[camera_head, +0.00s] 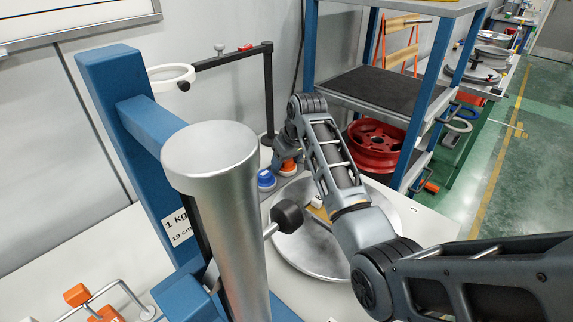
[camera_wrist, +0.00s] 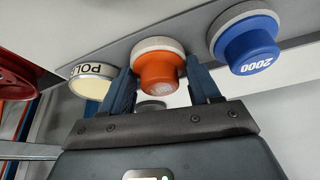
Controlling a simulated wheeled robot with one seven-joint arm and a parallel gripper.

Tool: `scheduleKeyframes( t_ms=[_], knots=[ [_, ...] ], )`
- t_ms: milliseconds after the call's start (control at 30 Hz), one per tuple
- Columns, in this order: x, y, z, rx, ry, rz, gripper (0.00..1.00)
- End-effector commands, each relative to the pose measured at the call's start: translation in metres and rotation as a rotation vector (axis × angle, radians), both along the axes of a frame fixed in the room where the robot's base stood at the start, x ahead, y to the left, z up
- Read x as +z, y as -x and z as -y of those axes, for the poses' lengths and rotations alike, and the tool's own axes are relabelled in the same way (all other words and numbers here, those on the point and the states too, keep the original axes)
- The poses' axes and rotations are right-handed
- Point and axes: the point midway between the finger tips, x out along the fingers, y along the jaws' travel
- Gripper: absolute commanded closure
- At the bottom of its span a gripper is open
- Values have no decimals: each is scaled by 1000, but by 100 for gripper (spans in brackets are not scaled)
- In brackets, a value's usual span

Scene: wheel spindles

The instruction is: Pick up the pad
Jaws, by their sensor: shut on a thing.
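An orange pad (camera_wrist: 158,66) with a pale grey disc sits between the two blue fingers of my gripper (camera_wrist: 162,84) in the wrist view. The fingers are shut on its orange knob. A blue pad (camera_wrist: 249,50) marked 2000 is beside it on the right, and a cream pad (camera_wrist: 92,82) with partly visible lettering is on the left. In the head view, my gripper (camera_head: 285,158) is low at the back of the bench, and the blue pad (camera_head: 266,180) stands just to its left. Whether the orange pad touches the surface cannot be told.
A round silver disc (camera_head: 300,248) lies on the white bench, with a small light block (camera_head: 317,203) on it. A blue stand with a silver cylinder (camera_head: 228,220) fills the near left. A shelf rack (camera_head: 375,90) with a red wheel (camera_head: 374,142) stands at the back right.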

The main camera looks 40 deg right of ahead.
Motion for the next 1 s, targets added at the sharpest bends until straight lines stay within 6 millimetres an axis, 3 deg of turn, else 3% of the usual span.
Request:
scheduleKeyframes(
  t_ms=[267, 467, 800, 1000],
  knots=[
    [10, -1, 0, 0, 1, 3, 68],
    [43, -1, 0, 0, 4, 6, 68],
    [85, 67, 37, -4, 1, 3, 68],
    [103, 92, 50, -1, 1, 2, 68]
  ],
)
